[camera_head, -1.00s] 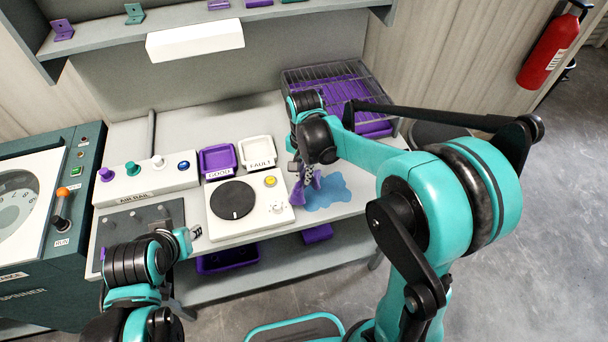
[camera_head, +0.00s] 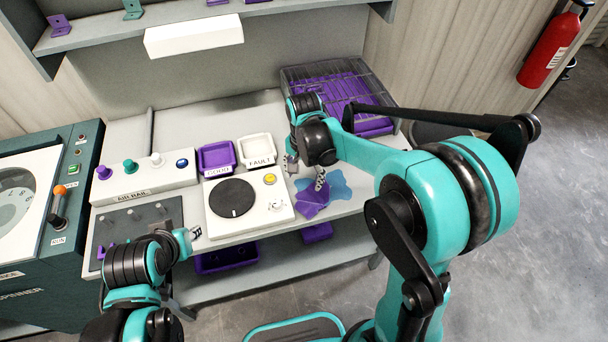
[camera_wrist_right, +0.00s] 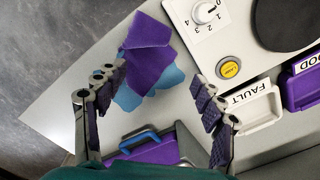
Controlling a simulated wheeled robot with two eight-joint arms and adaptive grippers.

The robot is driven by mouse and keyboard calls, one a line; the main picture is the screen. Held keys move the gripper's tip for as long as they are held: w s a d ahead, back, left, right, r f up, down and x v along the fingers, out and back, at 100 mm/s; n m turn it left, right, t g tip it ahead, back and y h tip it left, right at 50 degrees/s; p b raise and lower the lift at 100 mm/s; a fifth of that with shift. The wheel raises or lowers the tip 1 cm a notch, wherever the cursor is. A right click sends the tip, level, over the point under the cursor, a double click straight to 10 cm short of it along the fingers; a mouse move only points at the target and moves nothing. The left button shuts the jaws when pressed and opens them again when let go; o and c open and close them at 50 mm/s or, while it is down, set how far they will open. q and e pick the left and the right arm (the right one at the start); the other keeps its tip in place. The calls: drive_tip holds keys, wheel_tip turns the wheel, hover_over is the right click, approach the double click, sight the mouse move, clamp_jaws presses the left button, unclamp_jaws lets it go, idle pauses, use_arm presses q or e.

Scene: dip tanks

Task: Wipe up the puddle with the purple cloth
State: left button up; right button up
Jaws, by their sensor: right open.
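The purple cloth (camera_head: 311,199) lies spread on the bench, over the left part of the blue puddle (camera_head: 337,185). In the right wrist view the cloth (camera_wrist_right: 151,52) covers much of the puddle (camera_wrist_right: 168,77), and blue shows along its edges. My right gripper (camera_head: 307,175) is over the cloth's back edge. In the wrist view this gripper (camera_wrist_right: 157,84) has its fingers wide apart with nothing between them. My left gripper (camera_head: 191,236) is at the bench's front, left of the white dial unit; its jaw opening is not clear.
The dial unit (camera_head: 251,214) stands left of the cloth, with a purple GOOD tray (camera_head: 203,171) and a white FAULT tray (camera_head: 243,162) behind. A wire rack (camera_head: 290,82) over purple stands at the back right. The bench's right front corner is clear.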

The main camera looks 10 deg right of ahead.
drive_tip(key=shift+f+b, duration=0.75)
drive_tip(key=shift+f, duration=0.35)
clamp_jaws()
drive_tip(key=shift+f, duration=0.1)
